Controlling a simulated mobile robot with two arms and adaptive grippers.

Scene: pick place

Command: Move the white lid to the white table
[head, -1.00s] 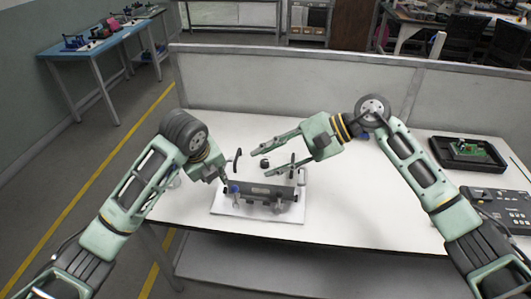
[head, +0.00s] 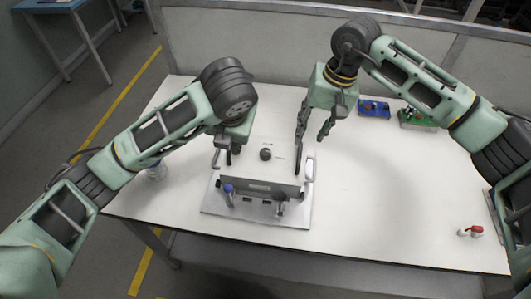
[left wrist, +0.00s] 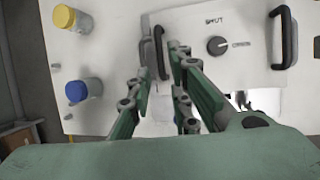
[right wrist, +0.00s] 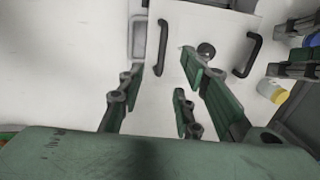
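The white lid (head: 277,147) has a round dark knob and two black bar handles. It appears to lie flat at the grey-and-black fixture (head: 262,188) on the white table (head: 395,200). My left gripper (head: 222,156) is open above the lid's left side. In the left wrist view, one black handle (left wrist: 159,52) shows between its fingers. My right gripper (head: 313,133) is open above the lid's right side, pointing down. In the right wrist view, the other black handle (right wrist: 163,47) shows between its fingers. Contact with either handle cannot be told.
A jar (head: 156,171) stands at the table's left edge; the left wrist view shows yellow-capped (left wrist: 73,19) and blue-capped (left wrist: 84,91) containers. A blue tray (head: 374,108) and a green board (head: 418,118) lie at the back right. A red-and-white item (head: 474,231) lies at right. The table's right middle is clear.

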